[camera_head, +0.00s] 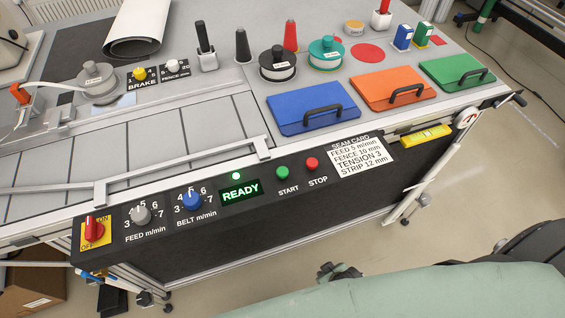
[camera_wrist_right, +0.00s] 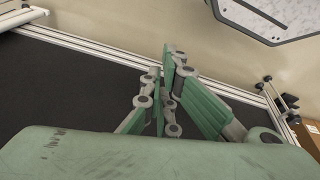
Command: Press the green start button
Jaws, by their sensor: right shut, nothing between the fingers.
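The green start button (camera_head: 282,173) is on the black front panel (camera_head: 300,198) of the bench, above the label START. The red stop button (camera_head: 312,163) is just to its right. A lit green lamp (camera_head: 236,176) is above the display (camera_head: 240,192), which reads READY in green. My right gripper (camera_wrist_right: 172,58) is shut and empty in the right wrist view, with a dark panel behind it. In the head view my green right arm is low at the right, in front of the bench and apart from the button. My left gripper is not in view.
Left of the display are a blue belt knob (camera_head: 191,202), a grey feed knob (camera_head: 141,215) and a red switch (camera_head: 94,228). A white seam card (camera_head: 362,156) is right of the stop button. Blue, orange and green folders lie on the bench top. The floor before the panel is open.

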